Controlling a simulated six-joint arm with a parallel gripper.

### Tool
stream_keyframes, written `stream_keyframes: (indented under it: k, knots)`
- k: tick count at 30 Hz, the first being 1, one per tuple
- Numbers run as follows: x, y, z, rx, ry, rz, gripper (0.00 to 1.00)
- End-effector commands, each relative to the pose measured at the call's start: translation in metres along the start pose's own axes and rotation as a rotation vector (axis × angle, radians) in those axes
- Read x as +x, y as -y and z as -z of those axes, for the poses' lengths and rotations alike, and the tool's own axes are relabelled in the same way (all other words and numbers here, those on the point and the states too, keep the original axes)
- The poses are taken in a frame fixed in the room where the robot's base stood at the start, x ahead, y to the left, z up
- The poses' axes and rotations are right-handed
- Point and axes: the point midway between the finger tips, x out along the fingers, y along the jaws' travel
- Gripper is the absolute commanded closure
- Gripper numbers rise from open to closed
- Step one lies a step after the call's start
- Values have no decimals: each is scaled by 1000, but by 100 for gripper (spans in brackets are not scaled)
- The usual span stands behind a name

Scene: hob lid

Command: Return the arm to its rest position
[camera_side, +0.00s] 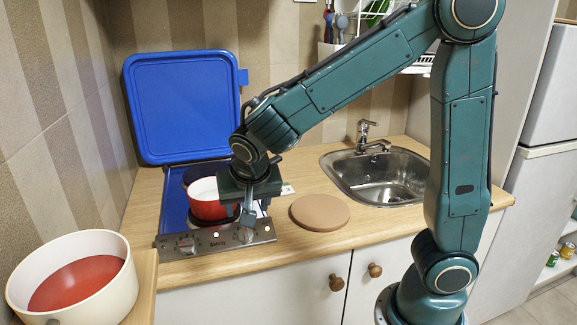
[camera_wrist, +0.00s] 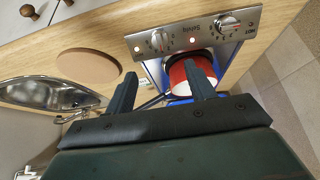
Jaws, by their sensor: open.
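My gripper (camera_side: 239,222) is open, low over the front right part of the hob (camera_side: 177,170), close to the right knob of its control panel (camera_side: 207,240). In the wrist view both fingers (camera_wrist: 161,70) stand apart with nothing between them; a knob (camera_wrist: 157,40) lies beyond the left finger's tip. The blue hob lid (camera_side: 183,103) stands raised at the back near the wall. A red pot (camera_side: 206,205) with a white inside stands on the hob just left of my gripper; it also shows behind the right finger in the wrist view (camera_wrist: 178,75).
A round brown board (camera_side: 320,212) lies right of the hob. The sink (camera_side: 378,182) and tap (camera_side: 365,131) are further right. A white pot with red contents (camera_side: 118,283) stands at front left. Tiled wall is at left.

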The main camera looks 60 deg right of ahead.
Motion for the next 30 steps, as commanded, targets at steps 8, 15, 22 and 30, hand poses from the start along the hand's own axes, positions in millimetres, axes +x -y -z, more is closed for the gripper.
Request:
stream_keyframes:
  k: [8, 15, 22, 30]
  knots:
    - [-9, 0, 0, 1, 0, 0, 45]
    - [-9, 0, 0, 1, 0, 1, 45]
    - [-15, -8, 1, -20, 15, 17, 45]
    - [-41, -39, 1, -118, 65, 88, 45]
